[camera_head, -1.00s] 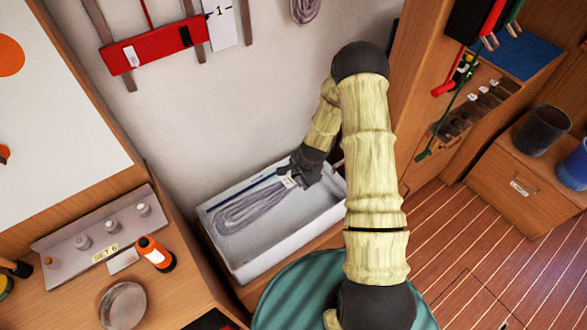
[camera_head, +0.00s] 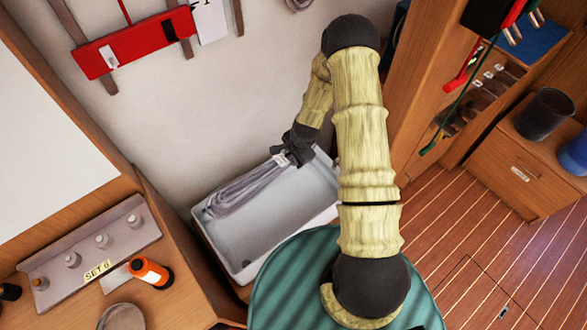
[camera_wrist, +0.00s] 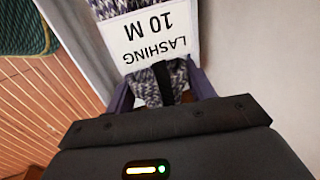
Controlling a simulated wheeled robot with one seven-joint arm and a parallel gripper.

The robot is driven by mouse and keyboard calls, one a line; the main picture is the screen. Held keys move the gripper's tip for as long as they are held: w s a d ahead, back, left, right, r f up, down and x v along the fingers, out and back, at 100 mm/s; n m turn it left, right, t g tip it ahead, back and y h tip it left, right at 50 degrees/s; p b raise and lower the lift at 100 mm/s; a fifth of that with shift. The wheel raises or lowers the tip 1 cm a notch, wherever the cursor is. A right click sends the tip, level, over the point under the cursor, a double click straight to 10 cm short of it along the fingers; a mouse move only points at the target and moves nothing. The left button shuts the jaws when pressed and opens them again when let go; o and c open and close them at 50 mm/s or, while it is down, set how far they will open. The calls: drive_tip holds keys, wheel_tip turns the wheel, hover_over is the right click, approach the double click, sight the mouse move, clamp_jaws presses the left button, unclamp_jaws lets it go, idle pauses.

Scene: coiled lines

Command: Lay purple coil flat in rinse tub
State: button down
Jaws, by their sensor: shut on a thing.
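The purple coil (camera_head: 240,190), a greyish-purple looped line, hangs slanting from my gripper (camera_head: 290,152) over the back left of the rinse tub (camera_head: 290,215). It overlaps the tub's back rim in the picture; whether its lower loops touch the tub, I cannot tell. The tub is a pale, open rectangular basin. My gripper is shut on the coil's upper end. In the wrist view the coil's speckled strands (camera_wrist: 160,82) run between the fingers, beside a white label (camera_wrist: 150,38) reading "LASHING 10 M".
A wooden bench at left holds an orange spool (camera_head: 150,272) and a rack marked "SET 6" (camera_head: 96,270). The wall rises behind the tub, with a red rack (camera_head: 135,42) above. A wooden cabinet (camera_head: 405,120) stands right of the tub. The tub's right part is clear.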

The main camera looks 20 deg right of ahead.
drive_tip(key=shift+s+f+b, duration=0.25)
drive_tip(key=shift+f+b, duration=0.6)
drive_tip(key=shift+f, duration=0.1)
wheel_tip(320, 180, down, 7)
drive_tip(key=b, duration=0.7)
drive_tip(key=shift+f, duration=0.15)
drive_tip(key=shift+f+b, duration=8.15)
drive_tip(key=shift+f, duration=3.2)
drive_tip(key=shift+c, duration=2.2)
unclamp_jaws()
drive_tip(key=p+v, duration=0.2)
drive_tip(key=v, duration=1.5)
drive_tip(key=shift+r+p, duration=0.2)
drive_tip(key=shift+p, duration=0.2)
